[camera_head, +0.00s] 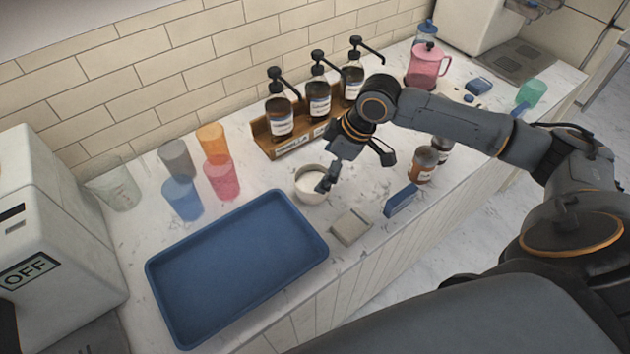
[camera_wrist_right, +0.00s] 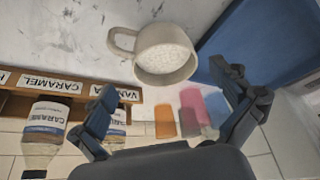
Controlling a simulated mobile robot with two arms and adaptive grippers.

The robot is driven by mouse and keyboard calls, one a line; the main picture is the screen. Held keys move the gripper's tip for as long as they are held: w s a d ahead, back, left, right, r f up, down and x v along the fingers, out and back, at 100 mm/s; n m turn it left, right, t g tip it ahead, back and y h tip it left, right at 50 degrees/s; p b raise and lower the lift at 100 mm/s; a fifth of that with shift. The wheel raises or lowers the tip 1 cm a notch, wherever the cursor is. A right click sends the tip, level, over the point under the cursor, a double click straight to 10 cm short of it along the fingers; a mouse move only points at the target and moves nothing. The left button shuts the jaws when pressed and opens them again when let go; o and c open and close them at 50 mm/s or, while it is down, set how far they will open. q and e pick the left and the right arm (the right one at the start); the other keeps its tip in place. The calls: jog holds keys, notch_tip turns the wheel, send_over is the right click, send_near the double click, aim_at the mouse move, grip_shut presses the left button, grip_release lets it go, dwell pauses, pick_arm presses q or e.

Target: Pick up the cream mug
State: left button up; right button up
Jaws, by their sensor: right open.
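The cream mug (camera_head: 308,196) stands upright on the white marble counter, just beyond the far right corner of the blue tray. In the right wrist view the mug (camera_wrist_right: 165,55) shows a pale, speckled inside, and its handle points left. My right gripper (camera_head: 357,171) is open and empty above the counter beside the mug; one finger covers part of the mug's right rim in the head view. In the right wrist view the fingers of the gripper (camera_wrist_right: 168,92) are spread, with the mug ahead of them. My left gripper is not in view.
A blue tray (camera_head: 235,265) lies left of the mug. Several coloured cups (camera_head: 222,180) stand behind the tray. A wooden rack (camera_head: 297,144) holds syrup pump bottles. A beige block (camera_head: 351,227), a blue block (camera_head: 401,200) and brown jars (camera_head: 423,165) stand near the front edge.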

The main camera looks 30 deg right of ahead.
aim_at(310, 186)
jog(key=x, duration=0.2)
jog(key=shift+a+f, duration=0.1)
jog(key=shift+f, duration=0.2)
jog(key=shift+w+a+f, duration=0.1)
jog(key=shift+w+f, duration=0.1)
jog(key=shift+f, duration=0.1)
jog(key=shift+w+a+f+p, duration=0.1)
jog(key=shift+f+p, duration=0.1)
jog(key=shift+p, duration=0.15)
jog(key=shift+w+a+f+p, duration=0.1)
jog(key=shift+a+f+p, duration=0.55)
jog(key=shift+f, duration=0.3)
jog(key=shift+x, duration=1.05)
jog(key=shift+w+f, duration=0.1)
jog(key=shift+f, duration=0.1)
jog(key=shift+d, duration=0.1)
jog(key=shift+c, duration=1.1)
jog(key=c, duration=1.1)
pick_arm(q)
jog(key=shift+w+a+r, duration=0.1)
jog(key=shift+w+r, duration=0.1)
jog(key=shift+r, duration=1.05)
pick_arm(e)
jog(key=shift+c, duration=0.3)
jog(key=shift+r, duration=0.1)
